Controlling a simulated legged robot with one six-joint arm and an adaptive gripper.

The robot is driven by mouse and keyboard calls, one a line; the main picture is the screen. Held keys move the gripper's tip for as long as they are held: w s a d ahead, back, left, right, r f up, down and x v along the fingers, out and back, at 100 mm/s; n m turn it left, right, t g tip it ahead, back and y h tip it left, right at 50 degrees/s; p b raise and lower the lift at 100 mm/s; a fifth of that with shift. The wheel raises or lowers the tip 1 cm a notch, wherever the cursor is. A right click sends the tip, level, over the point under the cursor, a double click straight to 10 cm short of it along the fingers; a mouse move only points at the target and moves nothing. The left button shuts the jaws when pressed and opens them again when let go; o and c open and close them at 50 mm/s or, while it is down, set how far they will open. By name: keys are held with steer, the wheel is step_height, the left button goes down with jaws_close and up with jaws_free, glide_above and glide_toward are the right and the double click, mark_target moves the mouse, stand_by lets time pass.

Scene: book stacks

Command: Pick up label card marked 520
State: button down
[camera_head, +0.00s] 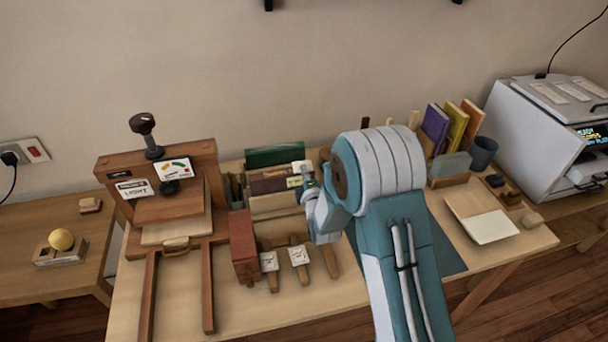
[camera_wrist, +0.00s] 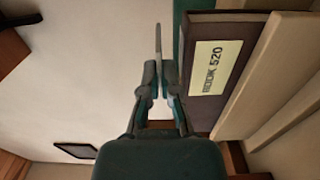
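My gripper (camera_wrist: 159,72) is shut on a thin grey card (camera_wrist: 158,42), seen edge-on in the wrist view, so any marking on it cannot be read. In the head view a small white piece (camera_head: 303,167) shows at my gripper, beside the book row. Just right of the fingers in the wrist view stands a dark brown book (camera_wrist: 190,70) with a pale label reading BOOK 520 (camera_wrist: 219,66). The fingers and card are apart from this label in the picture. In the head view the brown book (camera_head: 270,181) stands in the row.
Cream books or boards (camera_wrist: 285,65) stand right of the brown book. Two small white cards (camera_head: 269,261) (camera_head: 299,254) sit on wooden holders beside a red box (camera_head: 244,246). A wooden press (camera_head: 158,190) is at left. A tray (camera_head: 482,214) and a machine (camera_head: 540,125) are at right.

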steer(key=s+d+r, duration=0.2)
steer(key=s, duration=0.4)
steer(key=s+d+r, duration=0.1)
steer(key=s+r, duration=0.2)
steer(key=s, duration=0.4)
steer(key=shift+s+d, duration=0.25)
steer(key=shift+d, duration=0.15)
